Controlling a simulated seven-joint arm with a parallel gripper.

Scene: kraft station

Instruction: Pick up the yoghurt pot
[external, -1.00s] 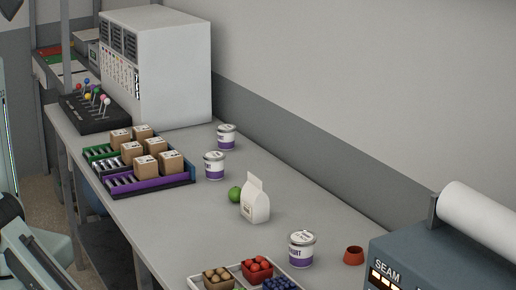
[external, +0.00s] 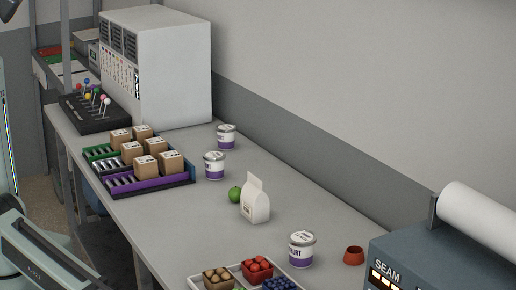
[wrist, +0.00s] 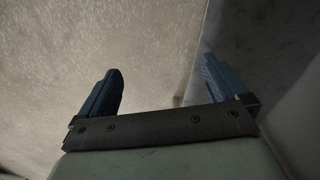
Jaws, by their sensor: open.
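Three white and purple yoghurt pots stand upright on the grey table in the external view. One pot (external: 302,249) is near the front, by the fruit tray. A second pot (external: 215,166) stands beside the purple rack, and a third pot (external: 227,137) is farther back near the white cabinet. In the wrist view my gripper (wrist: 164,92) is open, with its two dark fingers wide apart and nothing between them. It faces a speckled beige surface, and no pot shows there. In the external view my arm is at the lower left, off the table, and the fingers cannot be made out.
A white carton (external: 255,202) and a green fruit (external: 235,194) stand mid-table. A fruit tray (external: 196,279) is at the front, with a small red-brown cup (external: 353,256) to its right. Racks with brown boxes (external: 145,166) line the left edge. A sealing machine (external: 445,262) fills the lower right.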

